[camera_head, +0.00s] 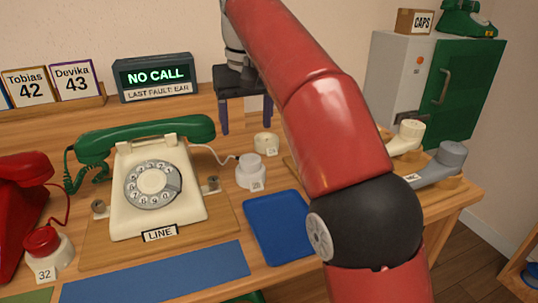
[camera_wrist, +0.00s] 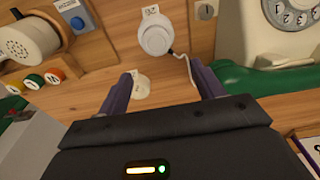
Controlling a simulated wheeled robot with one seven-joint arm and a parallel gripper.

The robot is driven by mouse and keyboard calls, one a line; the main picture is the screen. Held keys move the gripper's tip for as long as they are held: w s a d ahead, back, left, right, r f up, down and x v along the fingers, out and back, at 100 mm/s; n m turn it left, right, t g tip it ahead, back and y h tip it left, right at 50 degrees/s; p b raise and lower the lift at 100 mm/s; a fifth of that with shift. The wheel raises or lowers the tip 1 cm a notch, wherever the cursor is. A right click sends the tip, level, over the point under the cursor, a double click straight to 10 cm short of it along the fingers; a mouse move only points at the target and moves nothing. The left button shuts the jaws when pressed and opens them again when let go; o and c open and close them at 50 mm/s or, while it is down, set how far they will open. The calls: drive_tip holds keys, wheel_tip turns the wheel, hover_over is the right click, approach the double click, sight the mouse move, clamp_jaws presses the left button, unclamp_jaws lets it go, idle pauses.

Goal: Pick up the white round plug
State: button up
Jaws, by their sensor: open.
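The white round plug (camera_head: 250,168) sits on a small numbered white base to the right of the cream phone (camera_head: 152,190), with a pale cord running to the phone. In the wrist view the plug (camera_wrist: 155,36) is upper middle, beyond my fingertips, with its cord trailing toward the right finger. My gripper (camera_head: 245,122) is open and points down behind the plug, apart from it. In the wrist view my purple fingers (camera_wrist: 163,76) are spread with nothing held. An empty-looking low white socket (camera_wrist: 138,86) shows near the left finger.
That low socket (camera_head: 266,144) stands behind the plug. A blue tray (camera_head: 280,228) lies in front. Grey (camera_head: 440,166) and cream (camera_head: 408,136) handsets lie at right, partly behind my arm. A red phone (camera_head: 22,195) with a red plug (camera_head: 41,241) is at left. A NO CALL display (camera_head: 155,78) stands behind.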

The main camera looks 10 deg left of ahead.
sight(250, 158)
wheel_tip(250, 158, down, 2)
drive_tip(key=shift+f, duration=0.15)
drive_tip(key=f+b, duration=0.2)
drive_tip(key=f, duration=0.1)
drive_tip(key=f+b, duration=0.1)
drive_tip(key=shift+s+d+f, duration=0.25)
drive_tip(key=shift+s+d, duration=0.1)
drive_tip(key=shift+f, duration=0.4)
drive_tip(key=shift+w, duration=0.1)
drive_tip(key=c, duration=1)
